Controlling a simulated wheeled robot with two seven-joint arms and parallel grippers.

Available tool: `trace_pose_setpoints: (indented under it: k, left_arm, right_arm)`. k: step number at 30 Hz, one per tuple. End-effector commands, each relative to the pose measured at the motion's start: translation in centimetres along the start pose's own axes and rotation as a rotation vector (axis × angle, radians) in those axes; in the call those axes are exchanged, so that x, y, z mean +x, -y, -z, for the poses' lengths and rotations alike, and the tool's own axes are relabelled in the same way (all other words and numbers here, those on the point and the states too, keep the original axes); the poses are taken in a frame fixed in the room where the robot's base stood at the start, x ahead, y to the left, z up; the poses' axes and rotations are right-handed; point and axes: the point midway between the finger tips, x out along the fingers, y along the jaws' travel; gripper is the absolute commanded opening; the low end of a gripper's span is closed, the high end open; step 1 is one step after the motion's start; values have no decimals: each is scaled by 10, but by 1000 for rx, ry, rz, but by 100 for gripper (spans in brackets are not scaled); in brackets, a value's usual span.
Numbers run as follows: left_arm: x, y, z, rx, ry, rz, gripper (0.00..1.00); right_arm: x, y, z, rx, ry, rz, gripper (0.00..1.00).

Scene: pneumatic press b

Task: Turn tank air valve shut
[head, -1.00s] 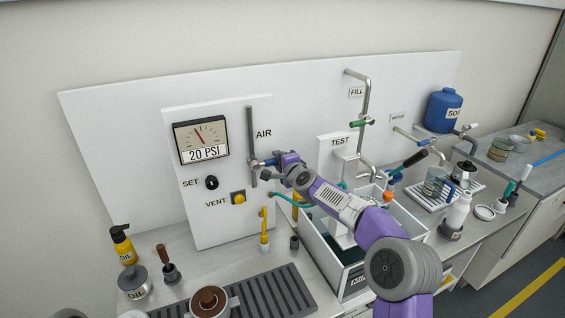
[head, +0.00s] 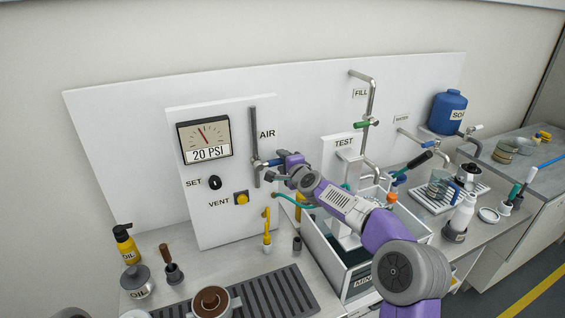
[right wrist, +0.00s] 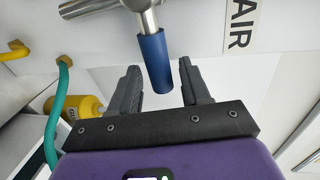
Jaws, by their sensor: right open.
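The tank air valve is on the grey vertical pipe (head: 254,140) beside the AIR label (head: 267,133) on the white panel. Its blue lever handle (head: 271,163) points right, toward my gripper. In the right wrist view the blue handle (right wrist: 154,60) reaches down between the two dark fingers of my right gripper (right wrist: 162,68). The fingers are apart, with a gap visible on each side of the handle. In the head view my right gripper (head: 281,160) is at the handle's end, its fingers partly hidden. My left gripper is not in view.
A gauge (head: 204,139) reads 20 PSI, with a SET knob (head: 214,183) and yellow VENT button (head: 240,198) below. A teal hose (head: 290,199) runs beneath my right gripper toward the water tank (head: 345,271). A green-handled FILL tap (head: 361,124) stands to the right.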

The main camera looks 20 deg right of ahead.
Motion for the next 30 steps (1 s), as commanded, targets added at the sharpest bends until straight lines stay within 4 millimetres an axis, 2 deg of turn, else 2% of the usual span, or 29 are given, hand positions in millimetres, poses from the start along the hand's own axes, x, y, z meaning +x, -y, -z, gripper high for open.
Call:
trace_pose_setpoints:
  k: [9,15,27,30]
  left_arm:
    - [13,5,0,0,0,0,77]
    - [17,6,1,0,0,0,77]
    - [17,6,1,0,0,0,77]
    - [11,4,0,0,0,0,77]
  right_arm:
    - [-45,-1,1,-1,-2,1,47]
    - [-64,0,0,-1,-1,1,47]
    - [-69,0,0,0,1,0,47]
    - [-70,6,-1,0,1,0,47]
